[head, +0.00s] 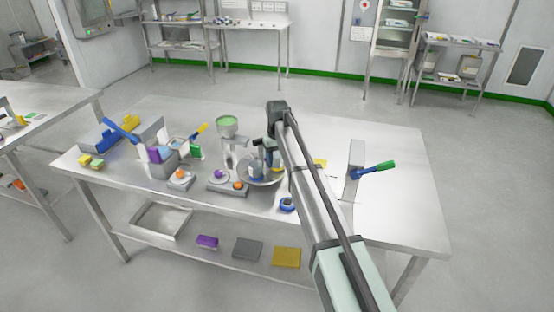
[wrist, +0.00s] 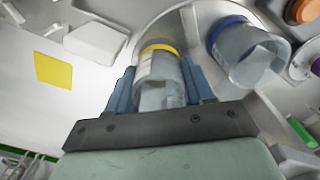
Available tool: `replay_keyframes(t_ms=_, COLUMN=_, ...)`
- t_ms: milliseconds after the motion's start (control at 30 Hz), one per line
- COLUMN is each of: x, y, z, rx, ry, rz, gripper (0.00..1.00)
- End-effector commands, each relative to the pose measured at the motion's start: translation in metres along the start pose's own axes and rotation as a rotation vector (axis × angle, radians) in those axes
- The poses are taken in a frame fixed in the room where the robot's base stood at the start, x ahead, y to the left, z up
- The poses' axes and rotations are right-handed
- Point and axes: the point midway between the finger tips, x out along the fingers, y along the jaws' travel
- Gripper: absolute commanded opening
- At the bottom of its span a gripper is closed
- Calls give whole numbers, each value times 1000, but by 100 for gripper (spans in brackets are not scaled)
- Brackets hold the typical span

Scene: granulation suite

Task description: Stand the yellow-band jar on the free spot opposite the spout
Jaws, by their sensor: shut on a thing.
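The yellow-band jar (wrist: 160,65) is a clear jar with a yellow ring, between my gripper's blue fingers in the wrist view. My gripper (wrist: 158,82) is shut on it. In the head view my gripper hides most of this jar, and only a bit of yellow (head: 278,169) shows beside it. A round metal plate (head: 262,184) lies below; I cannot tell whether the jar touches it. A blue-band jar (wrist: 243,55) stands on the plate beside the held jar; it also shows in the head view (head: 255,171). The spout is not clearly visible.
A grey machine with a green-filled hopper (head: 228,126) stands just left of the plate. A base with an orange knob (head: 238,185) is in front of it. A yellow square (head: 320,163) lies to the right, near an upright grey stand (head: 355,165) with a green-handled tool.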

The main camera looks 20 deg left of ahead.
Motion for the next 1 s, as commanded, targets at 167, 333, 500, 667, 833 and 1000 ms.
replay_keyframes(t_ms=167, x=0, y=0, z=0, rx=0, ry=0, rz=0, gripper=20)
replay_keyframes(t_ms=333, x=2, y=0, z=0, rx=0, ry=0, rz=0, gripper=20)
replay_keyframes(t_ms=500, x=5, y=0, z=0, rx=0, ry=0, rz=0, gripper=20)
replay_keyframes(t_ms=667, x=7, y=0, z=0, rx=0, ry=0, rz=0, gripper=20)
replay_keyframes(t_ms=833, x=7, y=0, z=0, rx=0, ry=0, rz=0, gripper=20)
replay_keyframes(t_ms=1000, x=7, y=0, z=0, rx=0, ry=0, rz=0, gripper=20)
